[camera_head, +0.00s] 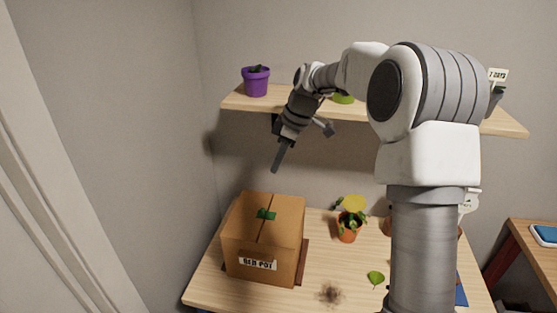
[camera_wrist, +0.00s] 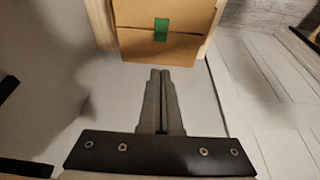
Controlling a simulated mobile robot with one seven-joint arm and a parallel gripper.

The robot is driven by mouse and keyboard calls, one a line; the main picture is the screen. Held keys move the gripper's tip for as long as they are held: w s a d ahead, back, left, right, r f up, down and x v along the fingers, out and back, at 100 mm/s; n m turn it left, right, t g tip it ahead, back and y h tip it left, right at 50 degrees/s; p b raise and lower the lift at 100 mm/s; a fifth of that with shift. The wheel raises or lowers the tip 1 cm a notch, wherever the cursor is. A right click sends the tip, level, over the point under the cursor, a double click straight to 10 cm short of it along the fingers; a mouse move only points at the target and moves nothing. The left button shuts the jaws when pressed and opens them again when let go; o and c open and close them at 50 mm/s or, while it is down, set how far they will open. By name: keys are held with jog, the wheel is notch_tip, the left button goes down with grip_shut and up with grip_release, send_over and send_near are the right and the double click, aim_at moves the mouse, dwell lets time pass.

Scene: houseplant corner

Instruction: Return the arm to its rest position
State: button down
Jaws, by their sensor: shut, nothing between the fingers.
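My gripper (camera_head: 277,168) hangs at the end of my raised arm, in front of the shelf and above a closed cardboard box on the table. Its fingers point down and slightly left in the head view. In the wrist view my gripper (camera_wrist: 160,74) shows its two fingers pressed together with nothing between them. The fingertips are apart from the box. My arm bends from the column at the right over toward the shelf and hides part of the shelf and table.
The cardboard box (camera_head: 240,239), labelled "RED POT" with green tape, also shows in the wrist view (camera_wrist: 185,45). A shelf (camera_head: 235,101) holds a purple pot (camera_head: 256,82). On the table (camera_head: 212,279) are a potted plant (camera_head: 348,231), a loose leaf (camera_head: 375,279) and a dark soil patch (camera_head: 330,294).

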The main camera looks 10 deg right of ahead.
jog(key=shift+d+r, duration=0.15)
jog(key=shift+r, duration=0.35)
jog(key=shift+s, duration=0.1)
jog(key=s+r+m+t+h, duration=0.1)
jog(key=s+r+m, duration=0.25)
jog(key=s, duration=0.45)
jog(key=s+r+m+t+h, duration=0.1)
jog(key=s+r+m+h, duration=0.15)
jog(key=s+r, duration=0.45)
jog(key=s+d+f+m+t, duration=0.1)
jog(key=s+f+m, duration=0.1)
jog(key=s, duration=0.7)
jog(key=s+d+f+m+t, duration=0.1)
jog(key=s+f+m, duration=0.2)
jog(key=s+m, duration=0.2)
jog(key=shift+s+d+m, duration=0.15)
jog(key=shift+s+m, duration=0.15)
jog(key=shift+s, duration=1.6)
jog(key=shift+f, duration=0.1)
